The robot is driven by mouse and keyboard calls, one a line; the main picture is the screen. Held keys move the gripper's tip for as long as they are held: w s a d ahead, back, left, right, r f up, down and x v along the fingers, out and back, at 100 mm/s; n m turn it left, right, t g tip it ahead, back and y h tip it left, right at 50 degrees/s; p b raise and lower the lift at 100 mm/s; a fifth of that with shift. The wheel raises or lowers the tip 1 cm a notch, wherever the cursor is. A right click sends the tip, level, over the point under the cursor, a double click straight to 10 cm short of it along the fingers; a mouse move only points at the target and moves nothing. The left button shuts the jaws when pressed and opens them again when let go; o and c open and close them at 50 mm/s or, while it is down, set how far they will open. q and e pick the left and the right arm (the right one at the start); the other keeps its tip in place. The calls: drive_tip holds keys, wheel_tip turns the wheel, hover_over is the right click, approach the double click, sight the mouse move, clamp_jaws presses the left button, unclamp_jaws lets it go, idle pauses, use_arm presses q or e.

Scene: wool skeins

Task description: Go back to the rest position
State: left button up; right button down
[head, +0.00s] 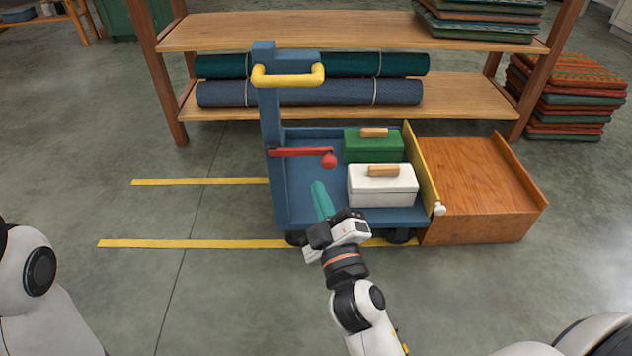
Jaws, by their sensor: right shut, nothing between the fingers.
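My right gripper (322,198) reaches in from the bottom, with its teal fingers together and nothing held. The fingers overlap the near edge of the blue cart (293,200) in the head view; I cannot tell whether they touch it. The white box (382,189) with a wooden handle is just right of the fingers, and the green box (373,147) sits behind it, both on the cart. The red lever (300,152) with a round knob lies across the cart beyond the fingers. My left gripper is out of view; only part of my left arm shows.
A yellow panel (421,168) stands at the cart's right side, beside a wooden platform (475,180). A wooden shelf (460,100) with rolled textiles is behind. Folded textiles (567,95) are stacked at right. Yellow floor lines (190,244) run left of the cart; the floor there is clear.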

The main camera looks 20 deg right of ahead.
drive_tip(key=shift+s, duration=0.4)
